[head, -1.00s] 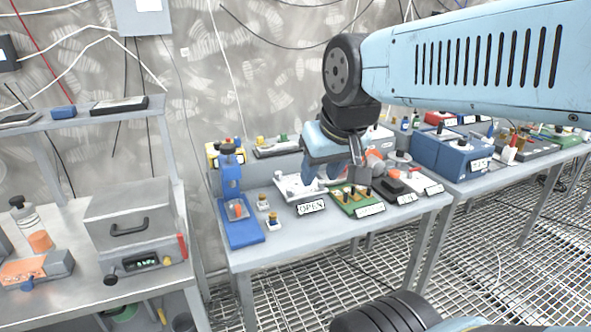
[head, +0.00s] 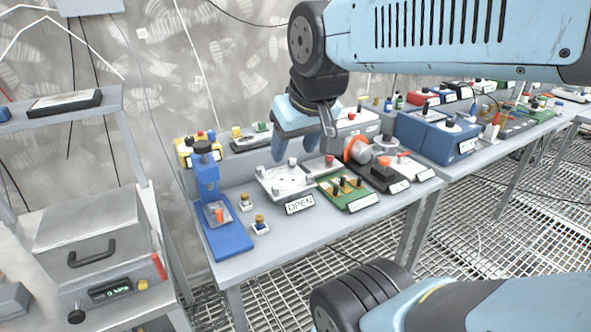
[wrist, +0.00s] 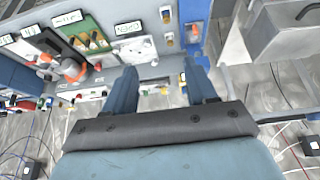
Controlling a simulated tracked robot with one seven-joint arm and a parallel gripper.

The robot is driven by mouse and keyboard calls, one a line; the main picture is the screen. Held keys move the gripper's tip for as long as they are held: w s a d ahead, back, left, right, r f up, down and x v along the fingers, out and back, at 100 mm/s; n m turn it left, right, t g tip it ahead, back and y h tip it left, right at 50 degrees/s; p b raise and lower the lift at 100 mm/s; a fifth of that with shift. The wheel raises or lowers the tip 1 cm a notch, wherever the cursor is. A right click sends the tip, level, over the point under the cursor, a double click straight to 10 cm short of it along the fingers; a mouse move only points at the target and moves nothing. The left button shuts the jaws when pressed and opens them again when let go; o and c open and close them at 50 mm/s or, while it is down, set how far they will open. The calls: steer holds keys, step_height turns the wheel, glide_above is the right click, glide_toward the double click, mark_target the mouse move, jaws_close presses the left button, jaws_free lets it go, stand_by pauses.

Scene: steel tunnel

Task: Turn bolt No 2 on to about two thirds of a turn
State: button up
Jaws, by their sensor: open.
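My gripper (head: 294,150) is open and empty, above the back part of a white plate (head: 285,182) on the bench. The plate carries small upright pegs or bolts and dark marks; I cannot read a No 2 on any of them. A sign reading OPEN (head: 300,204) stands at its front edge. In the wrist view my gripper (wrist: 162,80) shows two blue fingers spread apart. The white plate (wrist: 136,50) is upside down there, beyond the fingertips and to their left. Nothing is between the fingers.
A blue press-like stand (head: 222,240) is left of the plate, with two small knobbed pieces between. A green board (head: 345,190) and an orange-headed device (head: 357,150) are to the right. A grey box (head: 95,235) sits on the left bench.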

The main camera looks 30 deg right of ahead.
steer(key=w+d+f+n+g+h, duration=0.1)
steer(key=w+d+f+n+h, duration=0.15)
steer(key=w+n, duration=0.3)
steer(key=w+d+f+n+g+h, duration=0.1)
steer(key=w+d+n, duration=0.25)
steer(key=w, duration=0.35)
steer(key=n+g, duration=0.2)
steer(key=n, duration=1)
glide_toward(310, 175)
steer(key=shift+h, duration=0.35)
steer(key=x, duration=0.8)
steer(key=shift+a+f, duration=0.25)
steer(key=shift+f, duration=0.15)
steer(key=c, duration=1)
steer(key=shift+a, duration=0.15)
steer(key=shift+c, duration=0.3)
